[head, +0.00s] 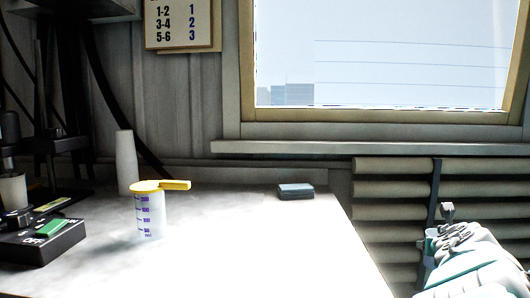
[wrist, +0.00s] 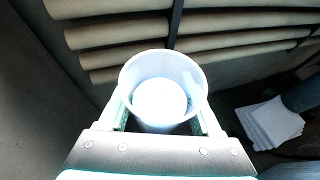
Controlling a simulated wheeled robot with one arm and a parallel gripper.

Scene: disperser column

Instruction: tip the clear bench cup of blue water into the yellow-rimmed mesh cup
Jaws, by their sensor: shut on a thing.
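My gripper (wrist: 162,114) is shut on a pale, see-through cup (wrist: 196,98) in the wrist view, one finger on each side. I look down into its open mouth. A bright white round patch shows inside, and I cannot tell whether it is water or the bare bottom; no blue shows. In the head view, a yellow rim with a flat handle pointing right (head: 160,186) sits on top of a clear cup with purple marks (head: 150,217), upright on the bench. Any mesh below the rim is too small to tell.
The white bench (head: 250,245) is mostly clear and ends at a right edge. A dark block (head: 296,191) lies near its back. A pale tapered column (head: 126,162) stands behind the marked cup. A black device (head: 40,243) is at left.

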